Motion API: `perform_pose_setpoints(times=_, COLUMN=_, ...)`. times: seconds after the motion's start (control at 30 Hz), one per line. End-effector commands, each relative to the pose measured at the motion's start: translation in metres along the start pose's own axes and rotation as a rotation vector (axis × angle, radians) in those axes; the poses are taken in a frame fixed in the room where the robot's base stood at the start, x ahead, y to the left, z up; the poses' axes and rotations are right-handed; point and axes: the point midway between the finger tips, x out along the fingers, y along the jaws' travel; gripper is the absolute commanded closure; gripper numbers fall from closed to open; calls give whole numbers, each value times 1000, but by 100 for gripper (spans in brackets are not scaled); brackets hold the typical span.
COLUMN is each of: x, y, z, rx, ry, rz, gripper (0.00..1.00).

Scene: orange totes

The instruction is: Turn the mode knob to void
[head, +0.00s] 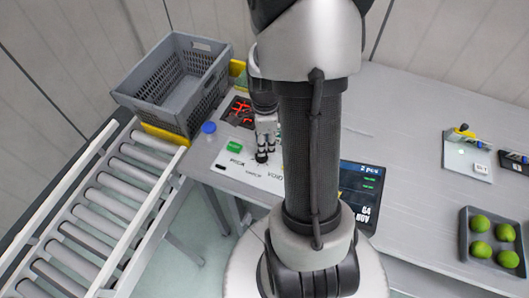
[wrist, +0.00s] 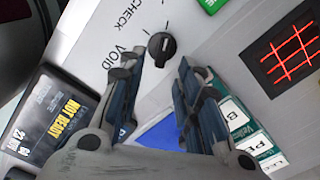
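The mode knob (wrist: 161,46) is a small round black knob with a pale mark on its face, set in a white panel (head: 232,172). In the wrist view the printed words CHECK and VOID lie to its left; which one the mark points to I cannot tell. In the head view the knob (head: 261,158) sits just below my gripper (head: 265,143). In the wrist view my gripper (wrist: 160,66) is open and empty, its dark fingers apart, with the knob just beyond the gap between the tips. I see no contact.
A dark display (head: 361,190) stands right of my arm. A grey crate (head: 178,82), roller conveyor (head: 110,205) and tray of limes (head: 493,240) lie farther away.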

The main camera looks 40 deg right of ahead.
Motion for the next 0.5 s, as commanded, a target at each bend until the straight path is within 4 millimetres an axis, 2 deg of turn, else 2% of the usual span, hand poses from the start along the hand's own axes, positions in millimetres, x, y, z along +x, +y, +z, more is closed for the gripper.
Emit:
perform_pose_setpoints(times=0.03, x=13, y=1, z=0, rx=0, ry=0, rz=3, gripper=68)
perform_pose_setpoints(times=0.2, x=35, y=0, z=0, rx=-1, ry=0, rz=1, gripper=68)
perform_pose_setpoints(times=0.5, x=45, y=0, z=0, rx=-1, ry=0, rz=-1, gripper=68)
